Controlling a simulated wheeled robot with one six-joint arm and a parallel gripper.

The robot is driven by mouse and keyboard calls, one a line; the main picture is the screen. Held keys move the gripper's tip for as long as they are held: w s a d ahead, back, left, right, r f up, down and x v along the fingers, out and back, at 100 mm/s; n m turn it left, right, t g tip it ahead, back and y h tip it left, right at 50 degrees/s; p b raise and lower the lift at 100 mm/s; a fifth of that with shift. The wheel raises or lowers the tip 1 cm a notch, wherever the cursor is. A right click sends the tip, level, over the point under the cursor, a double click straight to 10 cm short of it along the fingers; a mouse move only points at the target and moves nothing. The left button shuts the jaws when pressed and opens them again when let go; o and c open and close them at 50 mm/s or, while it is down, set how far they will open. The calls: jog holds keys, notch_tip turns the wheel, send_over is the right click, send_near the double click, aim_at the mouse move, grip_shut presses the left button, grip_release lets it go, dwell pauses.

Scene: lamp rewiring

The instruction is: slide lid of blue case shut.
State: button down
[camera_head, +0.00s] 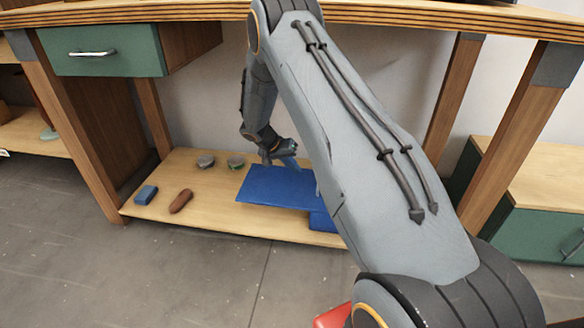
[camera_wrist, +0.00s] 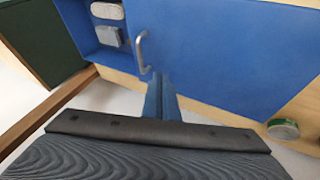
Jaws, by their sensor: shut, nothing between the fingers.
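The blue case (camera_head: 321,221) sits on the low wooden shelf, partly hidden behind my arm in the head view. Its flat blue lid (camera_head: 270,188) is offset to the left, and the wrist view shows the lid (camera_wrist: 225,50) with one end of the case (camera_wrist: 88,38) uncovered. A silver handle (camera_wrist: 141,52) stands on the lid near that open end. My gripper (camera_head: 289,164) is shut and empty over the lid. In the wrist view its fingertips (camera_wrist: 158,80) are just beside the handle's lower end; I cannot tell whether they touch it.
A grey block (camera_wrist: 108,35) and a pale rounded item (camera_wrist: 107,11) lie inside the open end. On the shelf (camera_head: 225,217) are a blue block (camera_head: 146,194), a brown item (camera_head: 181,201) and two small round tins (camera_head: 236,162). The tabletop (camera_head: 200,14) overhangs the shelf.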

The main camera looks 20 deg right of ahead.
jog(key=b, duration=0.2)
send_near(311, 189)
jog(key=w+d, duration=0.1)
jog(key=w+d+f, duration=0.1)
jog(key=shift+w+f, duration=0.1)
jog(key=shift+w, duration=0.2)
jog(key=s+d, duration=0.1)
jog(key=d, duration=0.1)
jog(key=shift+s+d+f, duration=0.2)
jog(key=shift+s+d, duration=0.4)
jog(key=shift+d, duration=0.05)
